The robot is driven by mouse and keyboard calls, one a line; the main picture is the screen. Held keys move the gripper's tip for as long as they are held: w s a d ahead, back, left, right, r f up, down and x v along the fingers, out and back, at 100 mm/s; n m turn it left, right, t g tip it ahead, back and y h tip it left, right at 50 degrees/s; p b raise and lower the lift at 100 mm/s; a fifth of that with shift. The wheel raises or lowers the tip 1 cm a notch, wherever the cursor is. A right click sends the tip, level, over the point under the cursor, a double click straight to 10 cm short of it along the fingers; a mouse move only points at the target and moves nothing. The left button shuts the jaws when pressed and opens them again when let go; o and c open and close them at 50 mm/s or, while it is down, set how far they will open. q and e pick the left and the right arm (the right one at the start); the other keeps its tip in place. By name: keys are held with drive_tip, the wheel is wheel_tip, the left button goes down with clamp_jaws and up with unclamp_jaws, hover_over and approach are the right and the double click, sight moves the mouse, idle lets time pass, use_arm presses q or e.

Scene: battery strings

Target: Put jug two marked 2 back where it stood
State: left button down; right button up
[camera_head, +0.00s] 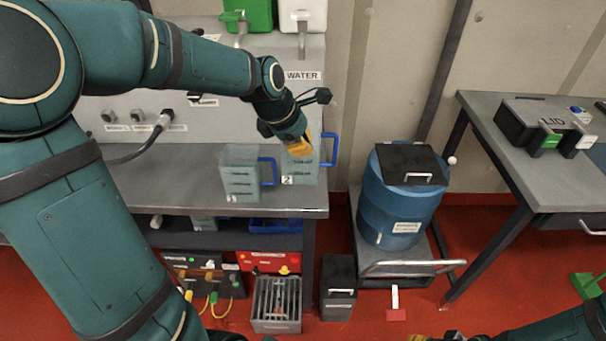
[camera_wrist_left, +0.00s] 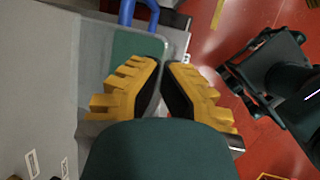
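Jug two (camera_head: 300,170), a clear jug with green contents, a blue handle and a "2" label, stands upright at the bench's front right corner. My left gripper (camera_head: 303,147) is at the top of this jug and hides part of it. My right gripper (camera_head: 432,337) shows only as a yellow bit at the bottom edge.
Another blue-handled jug (camera_head: 240,180) stands close left of jug two on the grey bench (camera_head: 190,196). A blue drum (camera_head: 395,215) with a black lid stands on a trolley to the right. A side table (camera_head: 560,185) holds a dark box marked LID.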

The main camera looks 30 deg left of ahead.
sight(302, 167)
use_arm(q)
wheel_tip(302, 167, down, 8)
drive_tip(key=shift+r+b, duration=0.25)
drive_tip(key=shift+b, duration=0.6)
drive_tip(key=c, duration=1.1)
unclamp_jaws()
drive_tip(key=shift+c, duration=0.2)
drive_tip(key=p+v, duration=0.3)
drive_tip(key=v, duration=0.7)
drive_tip(key=shift+s+r, duration=0.1)
drive_tip(key=shift+r, duration=0.2)
drive_tip(key=shift+s+a+r, duration=0.15)
drive_tip(key=shift+s+r, duration=0.2)
drive_tip(key=shift+r, duration=0.25)
